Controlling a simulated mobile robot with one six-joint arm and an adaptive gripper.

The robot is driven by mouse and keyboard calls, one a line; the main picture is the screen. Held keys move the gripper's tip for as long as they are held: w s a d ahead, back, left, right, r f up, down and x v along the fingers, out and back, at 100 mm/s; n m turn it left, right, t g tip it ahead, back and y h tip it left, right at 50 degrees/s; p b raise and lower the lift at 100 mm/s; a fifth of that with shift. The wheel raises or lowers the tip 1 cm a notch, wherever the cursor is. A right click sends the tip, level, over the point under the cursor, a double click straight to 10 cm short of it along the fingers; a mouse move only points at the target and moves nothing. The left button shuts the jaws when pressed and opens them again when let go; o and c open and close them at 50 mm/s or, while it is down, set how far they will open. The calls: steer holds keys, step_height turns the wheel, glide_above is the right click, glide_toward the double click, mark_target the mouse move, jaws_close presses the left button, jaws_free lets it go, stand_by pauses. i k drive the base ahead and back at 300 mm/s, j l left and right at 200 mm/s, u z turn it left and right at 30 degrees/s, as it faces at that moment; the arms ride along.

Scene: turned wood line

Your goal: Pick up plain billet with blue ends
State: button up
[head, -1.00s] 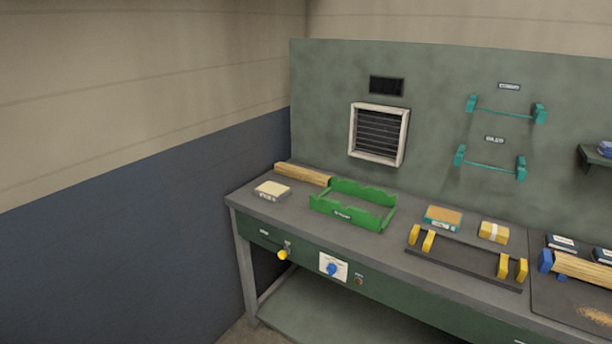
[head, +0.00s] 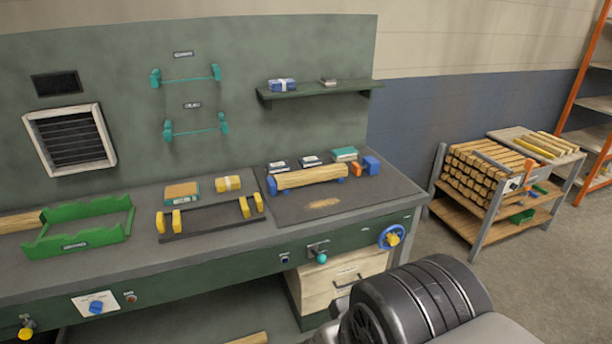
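A plain wooden billet (head: 312,178) lies lengthwise on the bench top in the head view, towards the bench's right part. Blue pieces (head: 271,184) show at its left end and under its right end; I cannot tell whether they are the billet's own ends or supports. Another light wooden billet (head: 18,222) lies at the far left, partly cut off by the picture edge and the green cradle. Several billets (head: 485,170) are stacked on a rack at the right; their end colours are not clear. My gripper is not in view; only a dark part of my arm shows at the bottom.
The workbench (head: 390,190) holds a green cradle (head: 75,238), a black stand with yellow posts (head: 212,222), small boxes and a blue and orange block (head: 370,165). A shelf (head: 318,90) juts from the panel above. Open floor lies between bench and rack.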

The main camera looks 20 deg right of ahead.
mark_target(296, 178)
steer(key=i+l, duration=0.55)
steer(key=l, duration=0.2)
steer(key=i+l, duration=0.5)
steer(key=l, duration=0.25)
steer(key=i+l+z, duration=0.1)
steer(key=i+l, duration=0.45)
steer(key=l, duration=0.15)
steer(key=i, duration=0.15)
